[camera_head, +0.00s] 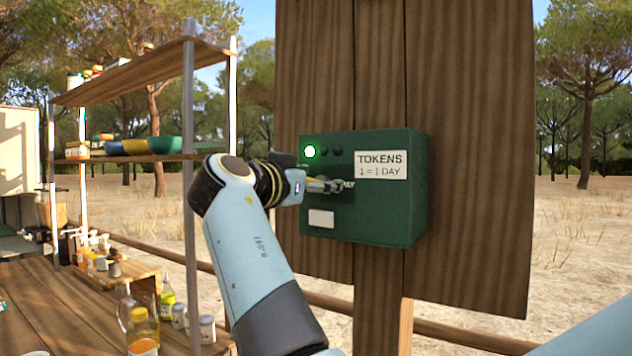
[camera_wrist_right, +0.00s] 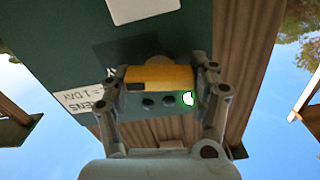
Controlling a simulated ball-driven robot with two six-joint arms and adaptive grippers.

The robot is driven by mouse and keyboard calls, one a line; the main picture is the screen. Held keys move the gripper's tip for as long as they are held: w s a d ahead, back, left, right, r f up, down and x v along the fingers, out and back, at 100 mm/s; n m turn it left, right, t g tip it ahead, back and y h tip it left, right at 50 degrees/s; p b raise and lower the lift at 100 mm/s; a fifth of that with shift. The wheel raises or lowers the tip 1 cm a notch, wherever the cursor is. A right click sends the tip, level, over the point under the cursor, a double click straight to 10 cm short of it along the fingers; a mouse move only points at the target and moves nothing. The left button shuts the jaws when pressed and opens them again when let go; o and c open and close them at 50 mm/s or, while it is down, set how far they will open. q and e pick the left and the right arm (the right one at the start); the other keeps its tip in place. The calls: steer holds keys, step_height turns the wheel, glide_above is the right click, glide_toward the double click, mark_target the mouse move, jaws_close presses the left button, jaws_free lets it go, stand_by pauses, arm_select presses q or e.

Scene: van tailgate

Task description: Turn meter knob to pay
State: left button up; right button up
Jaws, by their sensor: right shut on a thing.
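The green token meter (camera_head: 385,215) is fixed to a wooden board on a post. It carries a white label reading "TOKENS 1 = 1 DAY" and a lit green light (camera_head: 310,151). My right gripper (camera_head: 338,187) is at the meter's front face, below the light and beside the label. In the right wrist view, a yellow knob (camera_wrist_right: 160,77) sits between its two fingers, and the gripper is shut on it. In the head view the gripper hides the knob. My left gripper is not in view.
The wooden board (camera_head: 470,160) stands behind the meter. To the left are a metal-framed shelf (camera_head: 125,75) and a wooden table (camera_head: 70,305) with bottles and jars. Open sandy ground lies to the right.

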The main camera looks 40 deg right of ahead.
mark_target(315, 179)
steer(key=shift+f+n+b, duration=0.15)
steer(key=shift+n+b, duration=0.25)
steer(key=shift+b, duration=0.45)
steer(key=shift+c, duration=0.2)
steer(key=shift+n+b, duration=0.45)
steer(key=shift+n, duration=0.05)
steer(key=shift+r, duration=0.2)
steer(key=o, duration=1.2)
steer(key=shift+c, duration=0.2)
step_height(315, 179, up, 10)
steer(key=shift+f, duration=0.1)
